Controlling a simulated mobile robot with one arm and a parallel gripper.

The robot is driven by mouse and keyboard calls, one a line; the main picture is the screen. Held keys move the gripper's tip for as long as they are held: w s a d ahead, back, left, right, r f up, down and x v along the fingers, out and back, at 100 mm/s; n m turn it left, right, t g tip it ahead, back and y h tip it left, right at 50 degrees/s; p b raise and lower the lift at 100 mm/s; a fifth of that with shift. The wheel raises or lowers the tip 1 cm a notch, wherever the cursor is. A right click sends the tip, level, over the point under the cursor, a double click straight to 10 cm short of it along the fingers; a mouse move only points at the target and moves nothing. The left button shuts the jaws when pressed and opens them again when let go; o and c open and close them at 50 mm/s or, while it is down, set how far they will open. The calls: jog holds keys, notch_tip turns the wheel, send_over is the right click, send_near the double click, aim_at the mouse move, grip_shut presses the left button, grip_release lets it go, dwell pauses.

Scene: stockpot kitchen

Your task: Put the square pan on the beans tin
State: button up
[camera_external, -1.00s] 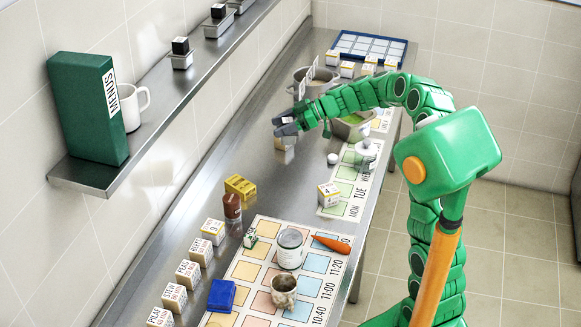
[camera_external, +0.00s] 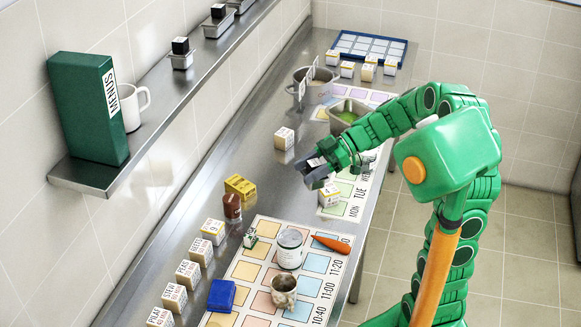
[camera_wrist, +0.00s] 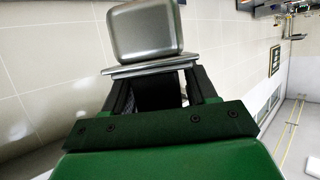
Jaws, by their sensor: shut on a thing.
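My gripper (camera_external: 317,168) is shut on a grey, rounded square piece that I take to be the square pan (camera_wrist: 145,32). The wrist view shows the pan just beyond the fingers. In the external view the pan is small and hard to tell from the dark fingers. My gripper is in the air over the bench, close to a small white box near the MON label. A round tin with a pale label, likely the beans tin (camera_external: 290,249), stands upright on the coloured chart, nearer the camera. Its label is not readable.
Several labelled boxes line the wall side. A shelf (camera_external: 95,172) overhangs at left. Pots (camera_external: 316,80) stand farther back.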

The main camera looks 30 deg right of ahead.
jog(key=s+a+f+g, duration=0.1)
jog(key=s+a+f, duration=0.1)
jog(key=s, duration=1.2)
jog(key=shift+n, duration=0.4)
jog(key=shift+w+a+f, duration=0.15)
jog(key=shift+w+a, duration=0.05)
jog(key=shift+w, duration=0.05)
send_over(284, 239)
notch_tip(284, 239, down, 10)
jog(key=shift+r, duration=0.15)
jog(key=shift+f, duration=1.4)
jog(key=shift+f, duration=0.1)
jog(key=o, duration=1.2)
